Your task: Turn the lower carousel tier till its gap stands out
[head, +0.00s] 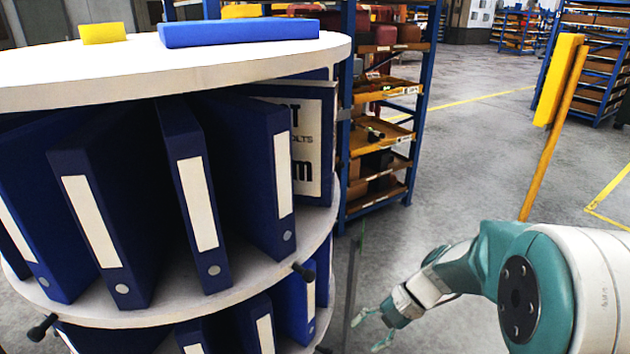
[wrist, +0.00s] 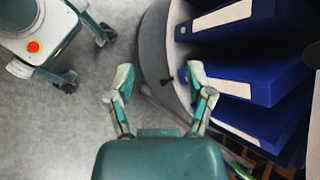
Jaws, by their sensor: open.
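The carousel (head: 150,305) stands at the left in the head view, with white round shelves. Its upper tier holds several dark blue binders (head: 268,170) with white labels. The lower tier shows only in part, with binder tops (head: 296,306) under the middle shelf; I cannot tell where its gap is. Black knobs (head: 303,272) stick out at the middle shelf's rim. My gripper (head: 370,331) is open and empty, low to the right of the carousel. In the wrist view my gripper (wrist: 160,84) has its fingers spread, the right one overlapping the binders (wrist: 245,85) in view.
A blue binder (head: 240,32) and a yellow block (head: 103,33) lie on the carousel's top. A blue-framed rack (head: 412,120) stands behind it. A yellow post (head: 551,130) stands at the right. Grey floor (head: 460,155) lies open between them.

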